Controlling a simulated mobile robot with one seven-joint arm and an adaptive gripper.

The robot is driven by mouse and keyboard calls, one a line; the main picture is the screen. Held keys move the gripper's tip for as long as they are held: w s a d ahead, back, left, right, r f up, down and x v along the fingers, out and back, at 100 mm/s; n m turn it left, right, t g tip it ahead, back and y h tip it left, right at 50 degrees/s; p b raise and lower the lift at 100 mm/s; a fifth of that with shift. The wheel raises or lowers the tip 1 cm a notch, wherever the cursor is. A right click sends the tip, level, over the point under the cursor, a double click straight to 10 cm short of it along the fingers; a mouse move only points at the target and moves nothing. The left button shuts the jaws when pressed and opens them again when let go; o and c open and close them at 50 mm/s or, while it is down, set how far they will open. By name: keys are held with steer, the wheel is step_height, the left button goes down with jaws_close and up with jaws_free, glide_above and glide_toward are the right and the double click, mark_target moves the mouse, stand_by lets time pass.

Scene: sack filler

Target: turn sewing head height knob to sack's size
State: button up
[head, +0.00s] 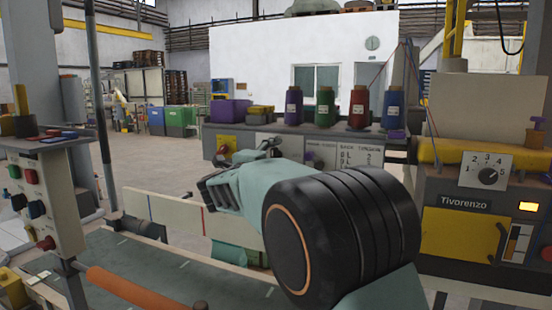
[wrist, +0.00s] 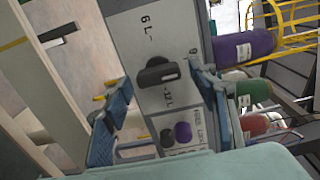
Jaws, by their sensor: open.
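In the wrist view a dark knob (wrist: 157,75) with a bar handle sits on a grey panel (wrist: 128,42). Labels reading 6 L, 9 and 12 L surround it; the 9 is partly hidden by a finger. The bar lies roughly crosswise in the picture; I cannot tell which end is its pointer. My gripper (wrist: 160,79) is open, one finger on each side of the knob, with visible gaps; contact is not seen. In the head view my gripper (head: 232,176) is before the machine's panel, and my arm hides the knob. A sack/tension chart (head: 356,153) is at its right.
Purple (head: 293,106), green (head: 325,107), red (head: 359,106) and blue (head: 393,108) spools stand on the machine. A numbered dial (head: 488,175) is at the right. A button box (head: 42,195) stands left, above a conveyor (head: 180,275). In the wrist view small round parts (wrist: 183,132) sit below the knob.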

steer(key=v, duration=1.1)
steer(key=shift+w, duration=0.1)
